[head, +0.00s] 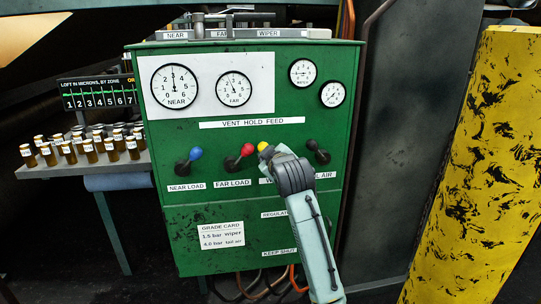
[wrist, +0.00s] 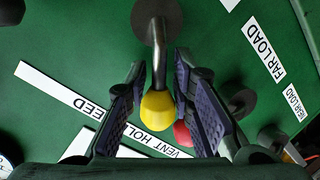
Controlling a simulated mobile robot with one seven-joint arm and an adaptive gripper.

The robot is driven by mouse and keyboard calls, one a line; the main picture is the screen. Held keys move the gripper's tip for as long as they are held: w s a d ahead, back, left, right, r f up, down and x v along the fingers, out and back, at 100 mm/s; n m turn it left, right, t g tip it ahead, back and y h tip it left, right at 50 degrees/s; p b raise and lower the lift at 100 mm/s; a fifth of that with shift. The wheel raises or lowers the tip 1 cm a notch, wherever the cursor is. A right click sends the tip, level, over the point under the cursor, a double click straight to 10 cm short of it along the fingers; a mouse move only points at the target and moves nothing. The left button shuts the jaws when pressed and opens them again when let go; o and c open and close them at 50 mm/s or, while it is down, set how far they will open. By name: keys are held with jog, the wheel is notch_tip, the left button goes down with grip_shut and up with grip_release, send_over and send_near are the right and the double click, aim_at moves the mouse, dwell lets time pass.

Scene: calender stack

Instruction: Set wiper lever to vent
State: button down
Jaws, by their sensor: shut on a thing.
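The wiper lever has a yellow knob (head: 263,146) on the green panel, between the red-knobbed far load lever (head: 247,150) and the dark-knobbed tail air lever (head: 310,145). My gripper (head: 270,153) covers its base and part of its label in the head view. In the wrist view the yellow knob (wrist: 157,111) sits between the two finger pads of my gripper (wrist: 166,112), which is shut on it. The bent metal stem (wrist: 157,60) runs to a round base. A "VENT HOLD FEED" strip (head: 252,123) is above the levers.
The blue-knobbed near load lever (head: 195,154) is at the panel's left. A grade card (head: 222,236) reads 1.5 bar wiper, 4.0 bar tail air. Dials fill the panel top. A yellow scuffed post (head: 475,160) stands right; a shelf of vials (head: 85,145) stands left.

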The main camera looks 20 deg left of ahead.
jog(key=shift+s+a+r, duration=0.1)
jog(key=shift+a, duration=0.1)
jog(key=c, duration=1.6)
grip_release()
jog(key=o, duration=0.3)
jog(key=shift+d, duration=0.1)
jog(key=shift+d, duration=0.1)
jog(key=v, duration=1.1)
jog(key=shift+s+d, duration=0.2)
jog(key=shift+s, duration=0.15)
jog(key=shift+r, duration=0.1)
